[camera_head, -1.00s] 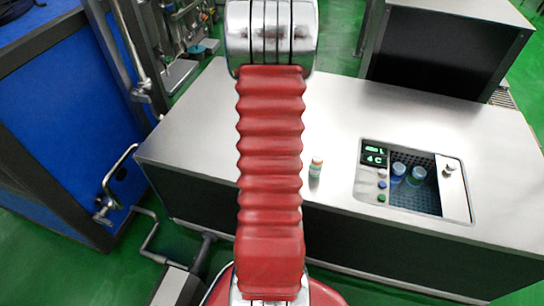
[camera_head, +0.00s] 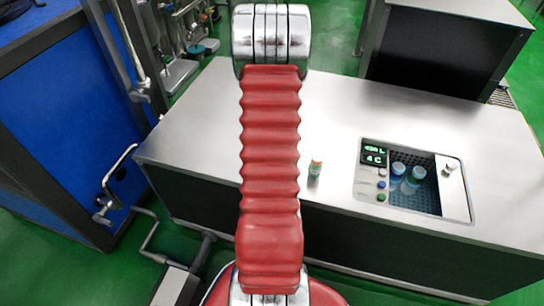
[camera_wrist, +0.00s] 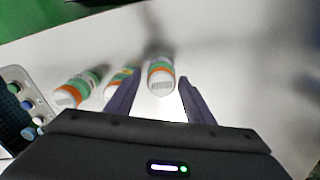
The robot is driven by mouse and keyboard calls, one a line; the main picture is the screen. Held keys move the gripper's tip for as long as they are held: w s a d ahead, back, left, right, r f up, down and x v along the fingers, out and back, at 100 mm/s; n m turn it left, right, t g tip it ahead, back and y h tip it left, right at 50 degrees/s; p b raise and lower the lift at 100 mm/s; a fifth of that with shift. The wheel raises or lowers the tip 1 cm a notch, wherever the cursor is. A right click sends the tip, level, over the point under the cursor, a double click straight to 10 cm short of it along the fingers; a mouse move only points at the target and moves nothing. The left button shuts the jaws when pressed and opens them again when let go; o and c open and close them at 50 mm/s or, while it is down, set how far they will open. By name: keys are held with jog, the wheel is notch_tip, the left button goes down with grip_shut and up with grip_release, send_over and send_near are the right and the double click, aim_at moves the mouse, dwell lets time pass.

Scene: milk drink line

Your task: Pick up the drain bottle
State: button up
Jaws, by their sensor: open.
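In the wrist view three small bottles with white, orange and green bands are on the pale counter. One bottle (camera_wrist: 161,76) is in front of my gripper (camera_wrist: 159,77), in the gap between the fingertips. A second bottle (camera_wrist: 121,80) is just left of it, partly covered by the left finger. A third bottle (camera_wrist: 76,88) is further left. I cannot tell which is the drain bottle. My gripper is open and empty. The head view shows one small bottle (camera_head: 315,169) on the counter right of my arm; my arm may hide the others and hides the gripper.
The steel counter (camera_head: 430,115) has a sunken cooler (camera_head: 421,200) at right with two bottles inside and a "4 C" display (camera_head: 375,157). Its edge and buttons (camera_wrist: 30,130) show at left in the wrist view. A blue machine (camera_head: 60,120) stands left.

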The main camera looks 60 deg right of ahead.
jog(key=shift+f, duration=0.25)
jog(key=shift+w+f, duration=0.1)
jog(key=shift+f, duration=2.45)
jog(key=shift+c, duration=0.3)
jog(key=c, duration=0.8)
jog(key=shift+r, duration=0.15)
notch_tip(320, 180, up, 10)
jog(key=shift+f, duration=0.1)
